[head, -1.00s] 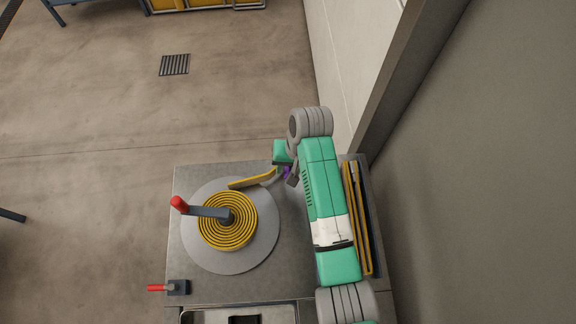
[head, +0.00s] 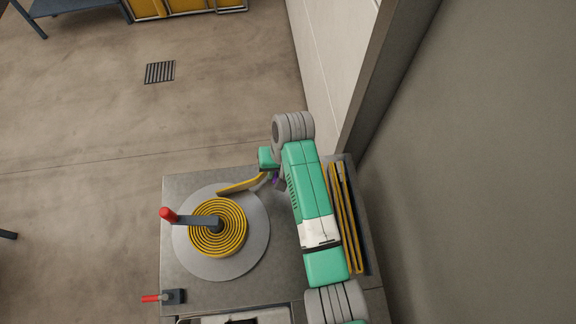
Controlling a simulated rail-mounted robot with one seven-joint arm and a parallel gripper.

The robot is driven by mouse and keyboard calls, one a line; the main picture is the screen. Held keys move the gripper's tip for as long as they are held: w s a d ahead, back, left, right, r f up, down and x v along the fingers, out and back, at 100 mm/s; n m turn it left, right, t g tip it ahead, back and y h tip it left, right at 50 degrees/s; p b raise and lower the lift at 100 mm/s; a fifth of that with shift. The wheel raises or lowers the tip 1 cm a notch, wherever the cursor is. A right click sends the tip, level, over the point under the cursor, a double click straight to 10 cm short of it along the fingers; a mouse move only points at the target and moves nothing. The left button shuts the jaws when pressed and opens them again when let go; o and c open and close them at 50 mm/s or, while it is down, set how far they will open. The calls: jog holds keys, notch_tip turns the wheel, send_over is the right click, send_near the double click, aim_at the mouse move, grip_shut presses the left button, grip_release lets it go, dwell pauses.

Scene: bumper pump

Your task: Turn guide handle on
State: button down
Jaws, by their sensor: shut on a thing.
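A yellow strip (head: 240,185) runs from a coil (head: 232,242) on a round grey plate to a grey guide at the table's back edge. A small purple part (head: 275,181), apparently the guide handle, shows at that guide; most of it is hidden by my arm. My gripper (head: 272,180) is at this purple part, shut on it; its fingers are largely hidden under my green and grey wrist.
A crank with a red grip (head: 168,215) stands over the coil. A small red lever (head: 151,298) is at the table's left front. Yellow rails (head: 343,220) lie along the right edge, close to the grey wall (head: 460,170).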

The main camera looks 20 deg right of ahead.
jog(key=c, duration=1.4)
grip_release()
jog(key=r, duration=0.2)
jog(key=d+r, duration=0.1)
jog(key=r, duration=0.4)
jog(key=shift+s+d+r+p, duration=0.2)
jog(key=shift+d+r+p, duration=0.05)
jog(key=shift+r+p, duration=0.1)
